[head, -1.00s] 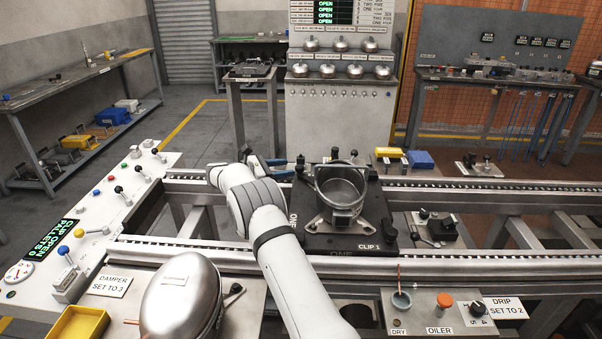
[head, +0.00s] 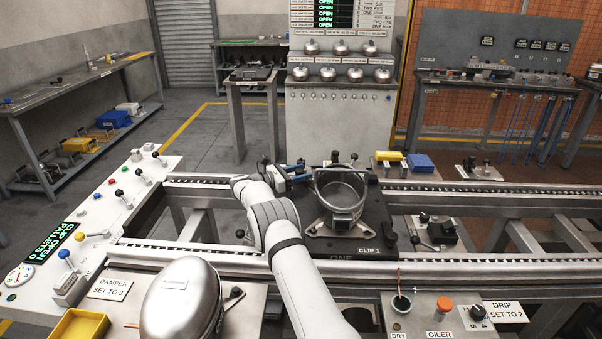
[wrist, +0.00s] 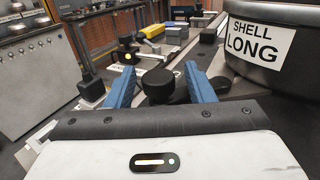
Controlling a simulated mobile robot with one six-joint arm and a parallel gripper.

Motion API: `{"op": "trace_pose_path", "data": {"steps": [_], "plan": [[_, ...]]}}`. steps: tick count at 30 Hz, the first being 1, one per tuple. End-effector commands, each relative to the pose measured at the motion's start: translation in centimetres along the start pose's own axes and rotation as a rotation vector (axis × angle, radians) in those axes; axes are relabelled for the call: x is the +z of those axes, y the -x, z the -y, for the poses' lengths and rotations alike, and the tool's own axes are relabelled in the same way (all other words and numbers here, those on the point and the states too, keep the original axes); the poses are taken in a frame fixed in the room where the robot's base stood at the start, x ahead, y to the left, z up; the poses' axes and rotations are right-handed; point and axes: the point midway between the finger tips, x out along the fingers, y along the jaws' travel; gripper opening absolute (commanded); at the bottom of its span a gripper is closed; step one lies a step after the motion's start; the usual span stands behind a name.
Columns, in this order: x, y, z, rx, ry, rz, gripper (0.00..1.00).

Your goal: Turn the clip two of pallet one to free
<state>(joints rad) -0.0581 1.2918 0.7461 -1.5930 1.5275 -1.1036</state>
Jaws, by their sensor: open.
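Pallet one (head: 322,246) is a black plate on the rail, marked ONE and CLIP 1 at its front. A grey open shell (head: 341,200) stands on it; in the wrist view its side, labelled SHELL LONG (wrist: 258,42), fills the upper right. My gripper (head: 298,171) is at the pallet's far left, beyond the shell's left side. In the wrist view its blue fingers (wrist: 158,88) are apart, with a round black clip knob (wrist: 159,78) between and just beyond them. Contact cannot be told. Dark knobs (head: 335,156) show at the far edge. No clip two label is readable.
The shell stands close to the right finger. A black square post (wrist: 91,85) stands left of the left finger. A lever block (head: 437,230) lies right of the pallet. A yellow block (head: 388,155) and a blue block (head: 420,160) lie behind the rail.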

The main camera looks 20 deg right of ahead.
Motion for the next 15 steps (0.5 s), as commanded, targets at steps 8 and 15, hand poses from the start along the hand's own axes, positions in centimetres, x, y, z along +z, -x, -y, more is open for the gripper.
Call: {"op": "trace_pose_path", "data": {"steps": [8, 15], "plan": [[-0.01, -0.01, 0.0, 0.0, 0.0, 0.0, 0.41], [0.0, -0.03, 0.02, -0.001, 0.0, 0.0, 0.22]]}}
